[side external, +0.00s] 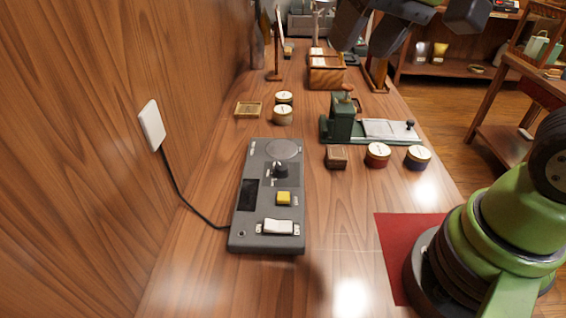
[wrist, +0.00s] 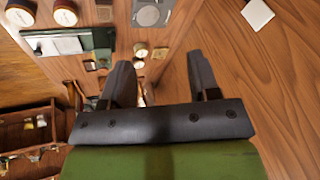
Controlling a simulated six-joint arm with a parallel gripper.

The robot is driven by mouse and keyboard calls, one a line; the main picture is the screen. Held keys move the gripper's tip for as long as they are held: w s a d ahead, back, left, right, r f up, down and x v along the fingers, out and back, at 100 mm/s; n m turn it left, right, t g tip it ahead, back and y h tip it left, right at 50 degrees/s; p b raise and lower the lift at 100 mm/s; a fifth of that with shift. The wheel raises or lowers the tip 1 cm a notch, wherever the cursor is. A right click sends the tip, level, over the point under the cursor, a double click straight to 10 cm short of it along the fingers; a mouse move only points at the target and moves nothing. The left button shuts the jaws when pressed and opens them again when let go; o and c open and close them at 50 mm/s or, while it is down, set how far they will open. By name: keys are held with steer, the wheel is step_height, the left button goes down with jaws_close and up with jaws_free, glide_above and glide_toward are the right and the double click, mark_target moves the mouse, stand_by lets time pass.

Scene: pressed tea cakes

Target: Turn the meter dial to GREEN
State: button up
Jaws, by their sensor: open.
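The grey meter (side external: 247,222) lies on the bench in the side external view. Its black dial knob (side external: 280,171) sits on a dark panel below a round plate (side external: 283,149). The labels around the knob are too small to read, so I cannot tell its setting. A yellow button (side external: 284,198) and a white rocker switch (side external: 278,227) are nearer the front. My gripper (wrist: 160,62) is open and empty in the wrist view. It is raised well away from the meter, whose plate end (wrist: 148,13) shows at that view's top; the knob is out of view there.
A green press (side external: 342,118), a small brown block (side external: 336,157) and two round tins (side external: 377,155) (side external: 418,157) stand right of the meter. More tins (side external: 283,115) stand behind it. A cable runs from the meter to a white wall plate (side external: 151,125).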

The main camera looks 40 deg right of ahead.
steer(key=w+f+g, duration=0.3)
steer(key=w+f, duration=0.4)
steer(key=w, duration=0.1)
steer(key=g+h, duration=0.1)
steer(key=g, duration=0.1)
glide_above(282, 166)
step_height(282, 166, down, 10)
step_height(282, 166, down, 10)
steer(key=shift+f, duration=0.1)
steer(key=c, duration=0.9)
steer(key=shift+c, duration=0.2)
